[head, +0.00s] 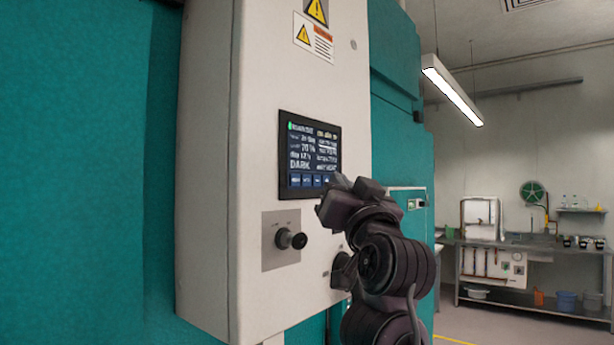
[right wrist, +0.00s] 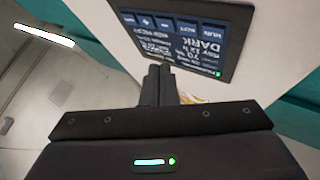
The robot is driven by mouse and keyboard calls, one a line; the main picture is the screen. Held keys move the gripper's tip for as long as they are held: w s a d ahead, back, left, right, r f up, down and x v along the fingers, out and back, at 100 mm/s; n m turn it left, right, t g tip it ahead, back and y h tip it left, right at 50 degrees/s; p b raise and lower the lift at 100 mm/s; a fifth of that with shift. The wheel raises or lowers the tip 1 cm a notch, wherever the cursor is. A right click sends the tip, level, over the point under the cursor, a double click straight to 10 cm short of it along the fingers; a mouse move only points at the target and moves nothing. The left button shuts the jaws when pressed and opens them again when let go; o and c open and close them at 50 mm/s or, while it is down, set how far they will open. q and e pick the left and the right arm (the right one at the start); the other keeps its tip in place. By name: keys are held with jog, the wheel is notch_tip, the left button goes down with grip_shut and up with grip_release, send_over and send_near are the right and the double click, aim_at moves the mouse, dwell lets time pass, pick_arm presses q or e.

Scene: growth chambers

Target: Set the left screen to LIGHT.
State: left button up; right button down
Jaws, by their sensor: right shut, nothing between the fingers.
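The screen (head: 309,157) is a dark panel on the front of a pale control box, with white text and a row of blue buttons along its lower edge. It reads DARK at the lower left. It also shows upside down in the right wrist view (right wrist: 185,40), again with DARK. My right gripper (head: 338,181) is shut and empty, with its fingertips by the lower right of the screen, over the end of the button row. My left gripper is out of view.
Below the screen, a black knob (head: 290,239) sticks out from a grey plate. Another dark knob (head: 341,271) is partly hidden behind my right arm. Warning labels (head: 314,38) are above the screen. A steel bench (head: 530,249) stands far right, with open floor before it.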

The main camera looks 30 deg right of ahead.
aim_at(311, 175)
jog(key=shift+w+a+p, duration=0.25)
jog(key=shift+w+a, duration=0.15)
jog(key=shift+w, duration=0.45)
jog(key=shift+w+a+p, duration=0.2)
jog(key=shift+w+a, duration=0.15)
jog(key=shift+w, duration=0.45)
jog(key=shift+w, duration=0.1)
dwell(0.8)
jog(key=shift+w+a, duration=0.15)
jog(key=shift+w, duration=0.15)
jog(key=shift+w+a+p, duration=0.15)
jog(key=shift+w+p, duration=0.1)
jog(key=shift+p, duration=0.05)
dwell(0.5)
dwell(0.4)
jog(key=shift+s+d, duration=0.3)
jog(key=shift+s, duration=0.35)
jog(key=shift+s, duration=0.1)
jog(key=s, duration=0.1)
jog(key=s+d+b, duration=0.1)
jog(key=s, duration=0.1)
jog(key=s+d, duration=0.1)
jog(key=shift+s+b, duration=0.2)
jog(key=shift+b, duration=0.1)
